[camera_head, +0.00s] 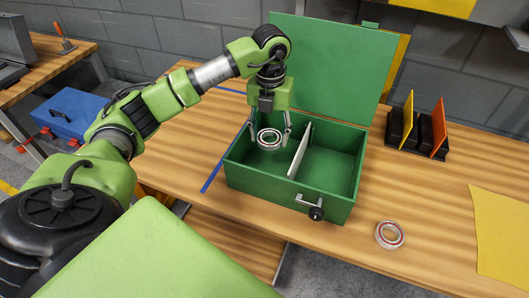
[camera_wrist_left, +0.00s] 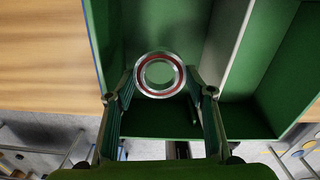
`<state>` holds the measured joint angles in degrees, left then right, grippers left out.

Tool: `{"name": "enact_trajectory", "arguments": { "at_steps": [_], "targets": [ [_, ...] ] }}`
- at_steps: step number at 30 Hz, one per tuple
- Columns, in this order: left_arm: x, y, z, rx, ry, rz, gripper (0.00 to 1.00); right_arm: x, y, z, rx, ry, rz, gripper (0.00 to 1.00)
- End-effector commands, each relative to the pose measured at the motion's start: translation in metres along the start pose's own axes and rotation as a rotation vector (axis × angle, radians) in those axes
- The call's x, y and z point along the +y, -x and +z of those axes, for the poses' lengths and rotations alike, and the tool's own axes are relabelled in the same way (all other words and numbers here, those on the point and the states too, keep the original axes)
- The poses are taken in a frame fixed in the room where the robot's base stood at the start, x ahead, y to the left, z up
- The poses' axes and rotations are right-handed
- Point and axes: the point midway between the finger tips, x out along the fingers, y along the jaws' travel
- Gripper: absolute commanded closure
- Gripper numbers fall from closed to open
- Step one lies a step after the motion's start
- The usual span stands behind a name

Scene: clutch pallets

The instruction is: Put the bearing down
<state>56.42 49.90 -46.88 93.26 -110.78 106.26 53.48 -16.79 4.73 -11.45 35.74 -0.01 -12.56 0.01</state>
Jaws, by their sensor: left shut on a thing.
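A silver bearing with a red ring (camera_head: 268,146) is held between the two fingers of my left gripper (camera_head: 270,136). It hangs inside or just above the left compartment of the open green box (camera_head: 265,189). In the left wrist view the bearing (camera_wrist_left: 159,93) sits between the fingertips (camera_wrist_left: 159,84), with the green box floor behind it. I cannot tell whether it touches the floor. A second, similar bearing (camera_head: 380,237) lies flat on the wooden table, right of the box. My right gripper is not in view.
A pale divider (camera_head: 299,153) splits the box, and the right compartment looks empty. The open lid (camera_head: 335,66) stands up behind. A black rack with yellow and orange plates (camera_head: 438,128) and a yellow sheet (camera_head: 500,235) are to the right.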

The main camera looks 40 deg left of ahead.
Motion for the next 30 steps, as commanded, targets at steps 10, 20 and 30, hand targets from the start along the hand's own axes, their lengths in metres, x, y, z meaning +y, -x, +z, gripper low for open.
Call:
{"name": "enact_trajectory", "arguments": {
  "at_steps": [10, 20, 30],
  "targets": [
    [0.000, -0.046, -0.001, 0.001, -0.002, 0.002, 0.81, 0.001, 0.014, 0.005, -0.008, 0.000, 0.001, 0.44],
    [0.000, -0.082, -0.001, 0.001, -0.004, 0.002, 0.81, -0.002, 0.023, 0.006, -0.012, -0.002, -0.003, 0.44],
    [0.000, -0.086, -0.001, 0.001, -0.004, 0.002, 0.44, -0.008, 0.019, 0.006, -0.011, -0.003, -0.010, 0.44]
  ]
}}
